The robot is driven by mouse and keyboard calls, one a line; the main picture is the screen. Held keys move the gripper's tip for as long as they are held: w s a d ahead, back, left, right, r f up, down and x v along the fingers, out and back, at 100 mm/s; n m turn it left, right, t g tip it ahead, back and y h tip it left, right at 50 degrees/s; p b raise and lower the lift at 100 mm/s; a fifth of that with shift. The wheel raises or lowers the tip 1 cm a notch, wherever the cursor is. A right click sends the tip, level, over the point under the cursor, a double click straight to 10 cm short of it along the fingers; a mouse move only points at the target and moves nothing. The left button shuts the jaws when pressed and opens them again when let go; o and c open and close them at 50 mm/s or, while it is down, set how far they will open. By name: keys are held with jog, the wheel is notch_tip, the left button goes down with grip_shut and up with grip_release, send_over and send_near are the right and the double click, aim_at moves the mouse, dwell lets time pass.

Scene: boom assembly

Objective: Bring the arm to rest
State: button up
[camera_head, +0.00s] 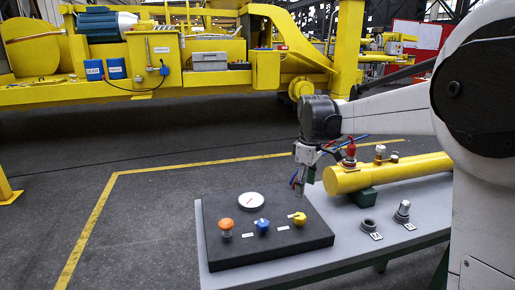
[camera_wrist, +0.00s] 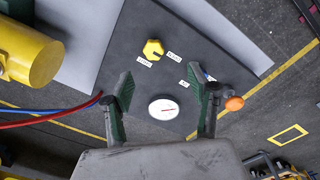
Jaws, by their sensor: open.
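My gripper (camera_head: 301,182) hangs at the end of my arm above the back right part of the black control panel (camera_head: 285,252). In the wrist view my gripper (camera_wrist: 158,84) has its two fingers spread with nothing between them. The panel carries a white dial gauge (camera_head: 250,201), an orange knob (camera_head: 226,224), a blue knob (camera_head: 262,225) and a yellow knob (camera_head: 299,218). In the wrist view the yellow knob (camera_wrist: 153,48) lies beyond the fingertips and the gauge (camera_wrist: 163,109) shows between the fingers. The blue knob is mostly hidden there by the right finger.
A yellow cylinder (camera_head: 400,172) with fittings lies on the grey table (camera_head: 345,237), right of my gripper. A dark ring (camera_head: 368,226) and a small fitting (camera_head: 402,212) stand in front of it. Large yellow machinery (camera_head: 150,90) stands behind. The floor left of the table is clear.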

jog(key=s+r+m+t, duration=0.3)
jog(key=s+m+t, duration=0.3)
jog(key=s, duration=1.9)
jog(key=s+f+m, duration=0.4)
jog(key=s, duration=0.3)
jog(key=shift+s+t, duration=0.2)
jog(key=shift+t, duration=0.1)
